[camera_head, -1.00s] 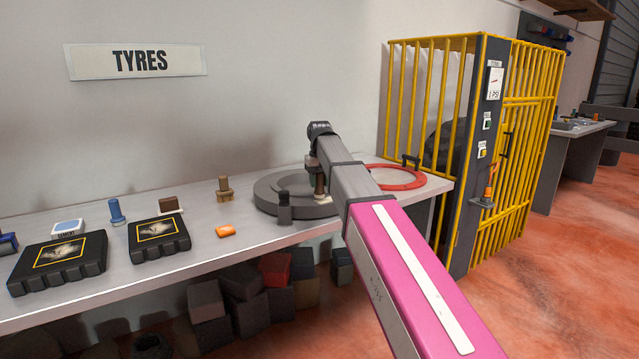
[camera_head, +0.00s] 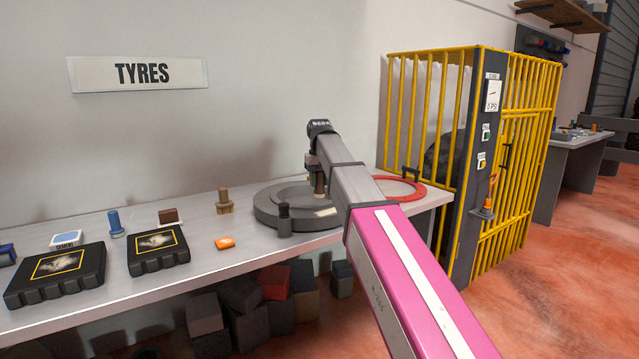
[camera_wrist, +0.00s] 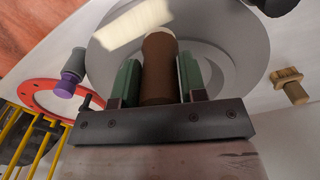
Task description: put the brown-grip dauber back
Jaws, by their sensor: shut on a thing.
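The brown-grip dauber (camera_wrist: 158,70) is between the green jaws of my gripper (camera_wrist: 159,78) in the wrist view. My gripper is shut on its brown grip. In the head view the dauber (camera_head: 319,184) hangs under the end of my arm, roughly upright, over the round grey disc (camera_head: 268,214) on the bench. The disc fills the back of the wrist view (camera_wrist: 222,62). A pale patch (camera_wrist: 130,25) shows on the disc beside the dauber.
A wooden peg-like piece (camera_head: 224,201), an orange item (camera_head: 224,243), a blue-handled tool (camera_head: 115,223) and black cases (camera_head: 158,251) lie left. A red ring (camera_head: 412,190) and yellow cage (camera_head: 470,160) are right.

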